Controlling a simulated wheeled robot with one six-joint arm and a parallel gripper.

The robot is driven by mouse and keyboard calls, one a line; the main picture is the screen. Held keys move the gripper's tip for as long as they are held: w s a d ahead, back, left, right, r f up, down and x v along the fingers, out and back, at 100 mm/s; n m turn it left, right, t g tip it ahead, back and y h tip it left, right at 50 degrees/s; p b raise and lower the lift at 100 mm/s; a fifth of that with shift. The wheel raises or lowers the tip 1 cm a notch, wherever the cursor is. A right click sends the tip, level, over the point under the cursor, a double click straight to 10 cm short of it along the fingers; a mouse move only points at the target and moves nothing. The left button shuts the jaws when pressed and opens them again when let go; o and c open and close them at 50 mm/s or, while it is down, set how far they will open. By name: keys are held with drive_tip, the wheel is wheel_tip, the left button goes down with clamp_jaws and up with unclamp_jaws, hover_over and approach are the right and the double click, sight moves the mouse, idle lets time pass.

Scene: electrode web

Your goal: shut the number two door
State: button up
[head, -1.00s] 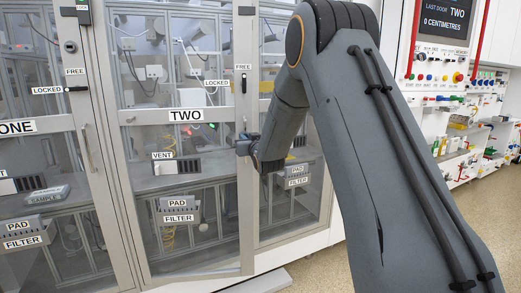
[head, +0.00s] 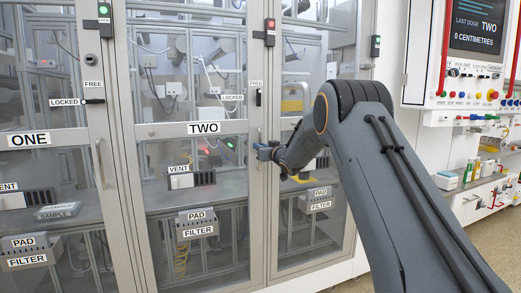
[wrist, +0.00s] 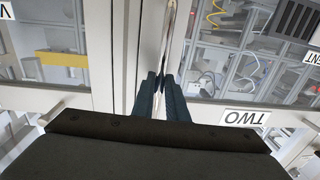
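The number two door (head: 185,130) is a framed glass door labelled TWO, upside down in the wrist view (wrist: 246,117). It looks flush with the cabinet front. Its latch lever (head: 258,98) stands upright by the FREE label, with LOCKED to its left. A slim vertical door handle (wrist: 168,35) is at its right edge. My gripper (head: 263,152) is at this handle, its two dark fingers (wrist: 160,95) close together on either side of the bar. The fingers partly hide the bar. A wall screen (head: 477,27) reads LAST DOOR TWO, 0 CENTIMETRES.
Door ONE (head: 30,139) is at the left, its latch lever (head: 93,101) level by LOCKED. A lamp box (head: 270,30) above door two shows red; the one above door one (head: 104,15) shows green. Another glass panel stands right of door two. Shelves (head: 480,180) line the right wall.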

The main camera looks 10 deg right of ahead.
drive_tip(key=shift+o, duration=0.4)
drive_tip(key=shift+d, duration=0.2)
drive_tip(key=v, duration=0.7)
drive_tip(key=shift+s+b, duration=0.35)
drive_tip(key=shift+r, duration=0.1)
drive_tip(key=s+d+f+m+g+h+p, duration=0.2)
drive_tip(key=s+f+g+h, duration=0.3)
drive_tip(key=s, duration=0.7)
drive_tip(key=s+d+f+m+g+h+p, duration=0.1)
drive_tip(key=s+d+f+g, duration=0.15)
drive_tip(key=s+f, duration=0.7)
drive_tip(key=s+a+f+g+p, duration=0.1)
drive_tip(key=s+g, duration=0.4)
drive_tip(key=s, duration=1.3)
drive_tip(key=s+a+f+g+p, duration=0.1)
drive_tip(key=s+g, duration=0.3)
drive_tip(key=s, duration=1.5)
drive_tip(key=shift+a+f+m+g, duration=0.35)
drive_tip(key=shift+a+f+m, duration=0.05)
drive_tip(key=shift+a+f, duration=0.25)
